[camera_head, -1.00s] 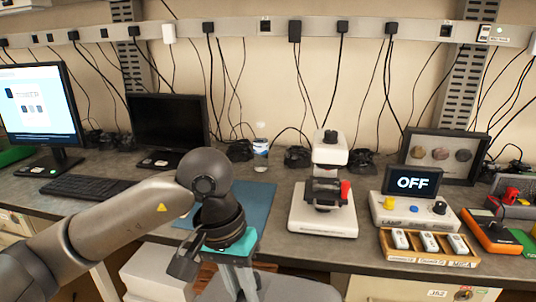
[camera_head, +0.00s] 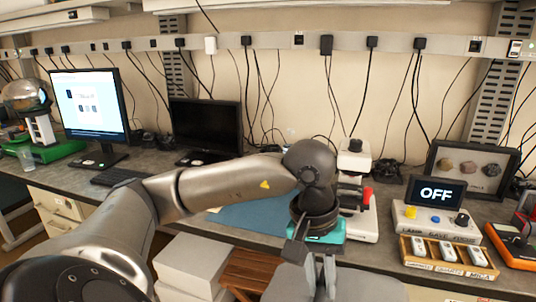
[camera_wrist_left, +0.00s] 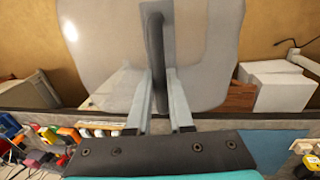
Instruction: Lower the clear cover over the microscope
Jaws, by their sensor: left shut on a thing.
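The white microscope (camera_head: 355,161) with dark parts and a red knob stands on the desk, right of centre in the head view. My left arm partly hides it. My left gripper (camera_head: 322,276) points down in front of the desk edge, nearer to me than the microscope. In the left wrist view, its fingers (camera_wrist_left: 160,88) are shut on the dark handle (camera_wrist_left: 155,35) of the clear cover (camera_wrist_left: 210,45). The cover hangs below the gripper, apart from the microscope. My right gripper is not in view.
A control box with an OFF screen (camera_head: 436,192) and a wooden tray of small white items (camera_head: 447,258) stand right of the microscope. A blue mat (camera_head: 255,217) lies left of it. Pale boxes (camera_head: 192,268) and a wooden slatted piece (camera_head: 250,270) are below the desk edge.

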